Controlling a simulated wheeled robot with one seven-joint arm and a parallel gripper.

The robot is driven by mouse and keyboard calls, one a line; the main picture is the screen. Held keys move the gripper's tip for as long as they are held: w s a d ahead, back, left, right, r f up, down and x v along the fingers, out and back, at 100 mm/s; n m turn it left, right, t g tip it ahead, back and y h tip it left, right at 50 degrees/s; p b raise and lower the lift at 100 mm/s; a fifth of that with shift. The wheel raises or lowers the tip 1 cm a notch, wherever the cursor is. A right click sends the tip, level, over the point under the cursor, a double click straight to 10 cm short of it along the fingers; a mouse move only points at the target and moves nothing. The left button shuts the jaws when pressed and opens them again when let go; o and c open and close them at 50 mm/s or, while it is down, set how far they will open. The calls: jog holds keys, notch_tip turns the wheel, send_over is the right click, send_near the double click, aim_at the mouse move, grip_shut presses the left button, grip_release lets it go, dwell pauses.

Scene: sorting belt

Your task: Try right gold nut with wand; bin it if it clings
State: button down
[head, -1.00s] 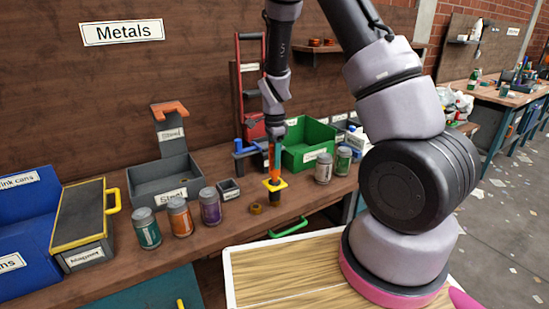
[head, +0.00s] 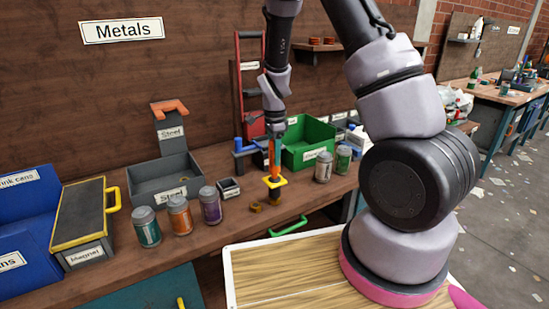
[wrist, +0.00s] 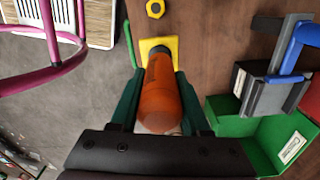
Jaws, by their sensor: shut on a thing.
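My gripper (head: 275,137) is shut on an orange wand (wrist: 162,95), which hangs upright with a yellow square collar (head: 275,181) near its lower end. The wand is over the workbench, in front of the green bin. One gold nut (head: 255,207) lies on the bench just left of the wand; it also shows in the wrist view (wrist: 155,9). A gold-brown piece (head: 274,195) shows directly under the collar, probably the right nut. I cannot tell whether it clings to the wand tip. In the wrist view the collar hides the tip.
A grey steel tray (head: 135,194) and a small grey box (head: 229,188) stand left. Three cans, one of them orange (head: 179,217), line the bench front. A green bin (head: 322,153), a blue-topped stand (head: 243,150) and two cans stand close to the wand.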

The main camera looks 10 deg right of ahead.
jog(key=shift+r, duration=3)
